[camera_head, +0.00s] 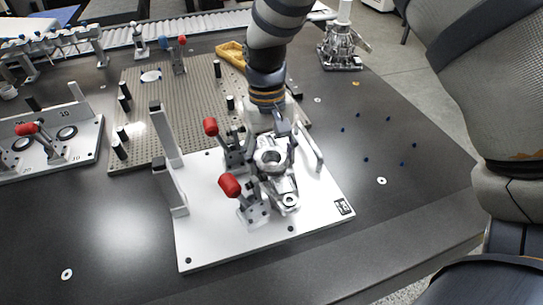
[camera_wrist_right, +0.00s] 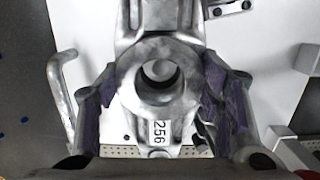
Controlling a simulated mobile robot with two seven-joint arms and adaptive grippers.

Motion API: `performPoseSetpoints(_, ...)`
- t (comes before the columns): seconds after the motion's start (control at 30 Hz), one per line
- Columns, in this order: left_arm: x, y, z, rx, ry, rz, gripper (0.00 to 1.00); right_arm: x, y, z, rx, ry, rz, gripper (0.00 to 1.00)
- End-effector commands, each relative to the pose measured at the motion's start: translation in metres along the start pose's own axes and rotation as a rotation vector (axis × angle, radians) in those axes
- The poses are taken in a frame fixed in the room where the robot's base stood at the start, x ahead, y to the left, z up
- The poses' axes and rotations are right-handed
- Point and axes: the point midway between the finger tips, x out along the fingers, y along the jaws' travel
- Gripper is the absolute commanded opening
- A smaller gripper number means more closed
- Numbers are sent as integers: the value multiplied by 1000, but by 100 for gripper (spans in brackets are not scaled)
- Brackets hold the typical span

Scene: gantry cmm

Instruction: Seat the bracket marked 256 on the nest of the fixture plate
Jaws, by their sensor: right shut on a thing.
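The metal bracket (camera_head: 272,160) is over the middle of the white fixture plate (camera_head: 205,239) in the head view. In the right wrist view the bracket (camera_wrist_right: 150,48) shows its round bore and the label 256. My right gripper (camera_head: 270,150) is shut on it, with purple-padded fingers on both sides of the bore in the wrist view (camera_wrist_right: 163,105). The nest is hidden beneath the bracket and gripper, so I cannot tell whether the bracket touches it or hangs just above. My left gripper is not in view.
Two red-handled clamps (camera_head: 229,186) stand left of the bracket. A bent rod (camera_head: 309,142) stands to its right and upright bars (camera_head: 168,150) at the plate's left. A perforated board (camera_head: 140,90) with black posts lies behind. The dark table (camera_head: 400,175) is mostly clear at right.

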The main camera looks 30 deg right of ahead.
Motion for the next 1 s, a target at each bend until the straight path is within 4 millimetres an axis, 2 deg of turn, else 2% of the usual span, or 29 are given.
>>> performPoseSetpoints(1.0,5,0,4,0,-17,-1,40,19,0,-3,0,0,0,12)
